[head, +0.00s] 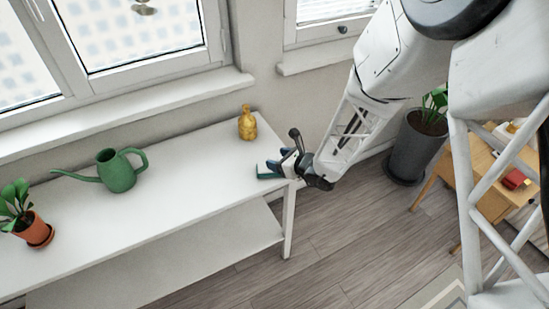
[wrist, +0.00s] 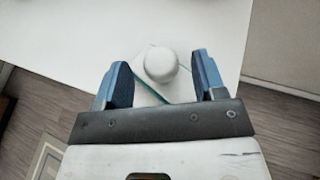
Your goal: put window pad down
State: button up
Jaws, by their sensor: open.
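The window pad (head: 266,171), white with a teal edge, is at the right end of the white table, by its corner. In the wrist view the pad (wrist: 148,94) shows a round white knob (wrist: 161,65) on it. My gripper (head: 287,160) is at that table end, right beside the pad in the head view, and hides part of it. In the wrist view its two blue fingers stand apart on either side of the knob, with a visible gap on each side. The lower part of the pad is hidden by the gripper body.
A yellow bottle-like ornament (head: 247,123) stands at the back of the white table (head: 190,165). A green watering can (head: 117,171) and a potted plant (head: 36,232) stand farther left. The middle of the tabletop is clear. A dark floor planter (head: 415,150) stands right of the table.

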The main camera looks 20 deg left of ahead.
jog(key=v, duration=0.9)
jog(key=shift+d, duration=0.15)
jog(key=shift+s, duration=0.1)
jog(key=shift+r, duration=0.1)
dwell(0.5)
jog(key=s+d+r+n+g+h, duration=0.1)
jog(key=s+d+r+n+g, duration=0.1)
jog(key=s+d+r+n, duration=0.35)
jog(key=s+d+r+n+g+h, duration=0.1)
jog(key=s+d+r+n+g, duration=0.1)
jog(key=s+r+n, duration=0.5)
jog(key=s+d+r+n+h, duration=0.5)
jog(key=d+r, duration=0.1)
jog(key=d, duration=0.4)
jog(key=s+d+r+n+t+h, duration=0.1)
jog(key=s+d+r+n+h, duration=0.3)
jog(key=d, duration=0.7)
notch_tip(320, 180, up, 3)
jog(key=s+h, duration=0.1)
jog(key=s, duration=0.1)
jog(key=shift+s+r+n+t+h, duration=0.25)
jog(key=shift+n+t+h, duration=0.05)
jog(key=shift+n, duration=0.05)
jog(key=shift+d, duration=0.1)
